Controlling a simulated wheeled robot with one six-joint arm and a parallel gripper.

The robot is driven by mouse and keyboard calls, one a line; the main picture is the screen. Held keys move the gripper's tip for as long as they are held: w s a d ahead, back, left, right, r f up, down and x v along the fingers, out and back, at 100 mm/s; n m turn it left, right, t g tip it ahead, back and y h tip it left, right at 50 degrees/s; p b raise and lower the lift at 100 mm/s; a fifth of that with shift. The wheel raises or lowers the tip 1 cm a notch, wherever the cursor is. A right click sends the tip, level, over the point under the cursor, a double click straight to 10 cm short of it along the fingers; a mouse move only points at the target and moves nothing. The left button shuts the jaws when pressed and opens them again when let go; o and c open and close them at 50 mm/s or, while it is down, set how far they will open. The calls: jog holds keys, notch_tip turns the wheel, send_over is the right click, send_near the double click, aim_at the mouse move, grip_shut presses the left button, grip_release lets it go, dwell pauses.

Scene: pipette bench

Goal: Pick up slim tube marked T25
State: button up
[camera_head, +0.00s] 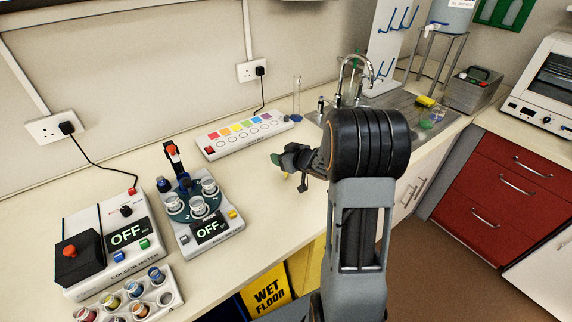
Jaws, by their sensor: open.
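My gripper (289,170) is over the bench (259,205), left of my dark arm joint. It is small in this view and partly hidden by its own wrist, and it is open. A small green spot (275,159) and a little yellow show beside the fingers; I cannot tell what they belong to. I cannot read the mark T25 on anything. Several short capped vials stand in a white rack (171,310) at the lower left, well away from my gripper. A slim clear upright glass cylinder (297,91) stands on a blue base near the wall.
A white colour meter (125,236) and a grey device (229,233) with glass jars, both showing OFF, stand at left. A white strip with coloured squares (244,132) lies behind my gripper. A sink with tap (354,62) is beyond my arm. Bench between grey device and gripper is clear.

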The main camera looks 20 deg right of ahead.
grip_shut()
dwell(0.4)
jog(key=shift+r, duration=0.1)
